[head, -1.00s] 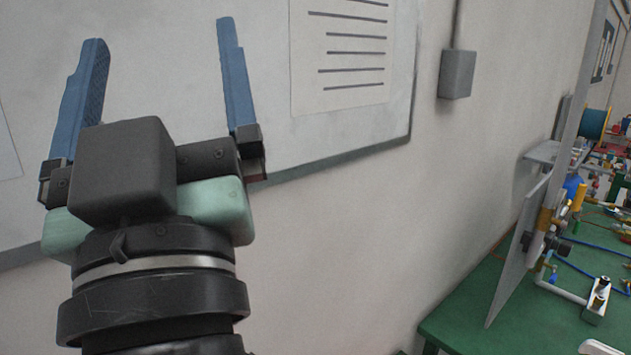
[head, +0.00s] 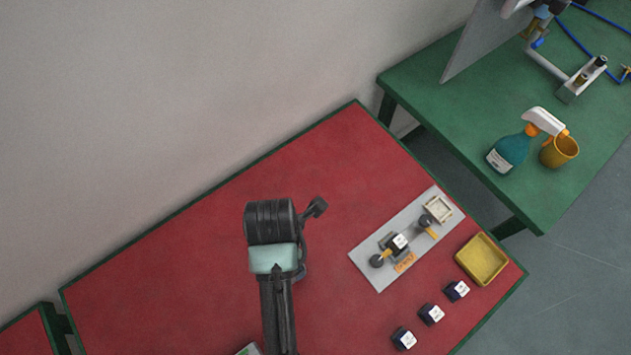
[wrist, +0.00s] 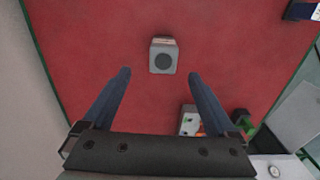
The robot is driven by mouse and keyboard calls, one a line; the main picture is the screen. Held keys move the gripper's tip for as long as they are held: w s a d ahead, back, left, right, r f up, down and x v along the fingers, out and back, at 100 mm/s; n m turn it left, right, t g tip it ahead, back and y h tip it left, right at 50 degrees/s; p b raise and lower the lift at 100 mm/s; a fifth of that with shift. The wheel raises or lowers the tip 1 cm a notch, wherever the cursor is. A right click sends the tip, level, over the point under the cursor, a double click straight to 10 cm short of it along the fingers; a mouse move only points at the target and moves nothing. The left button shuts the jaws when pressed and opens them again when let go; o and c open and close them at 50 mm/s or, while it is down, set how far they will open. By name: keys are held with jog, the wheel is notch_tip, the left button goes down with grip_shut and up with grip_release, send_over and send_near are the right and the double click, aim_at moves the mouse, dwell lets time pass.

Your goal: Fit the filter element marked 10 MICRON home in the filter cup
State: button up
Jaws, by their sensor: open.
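My gripper (wrist: 159,75) is open in the wrist view, its two blue fingers wide apart and nothing between them. Beyond the fingertips a small grey block (wrist: 163,56) with a dark round spot lies on the red table; I cannot tell what it is. In the head view my wrist (head: 275,258) is over the red table, and the fingers do not show. Several dark blocks with white labelled tops stand at the right, one of them here (head: 431,314); their markings are too small to read. I cannot identify the 10 MICRON element or the filter cup.
A grey plate (head: 365,258) with black knobs and a yellow tray (head: 502,262) are on the red table (head: 190,260). The table's left part is clear.

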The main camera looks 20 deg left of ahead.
jog(key=f, duration=0.6)
jog(key=shift+s+f, duration=0.25)
jog(key=shift+f, duration=0.1)
jog(key=shift+w+d+f+p, duration=0.1)
jog(key=shift+f+p, duration=0.15)
jog(key=shift+f, duration=1.35)
jog(key=shift+w+d+f+p, duration=0.1)
jog(key=shift+f+p, duration=0.15)
jog(key=shift+f, duration=1.3)
grip_shut()
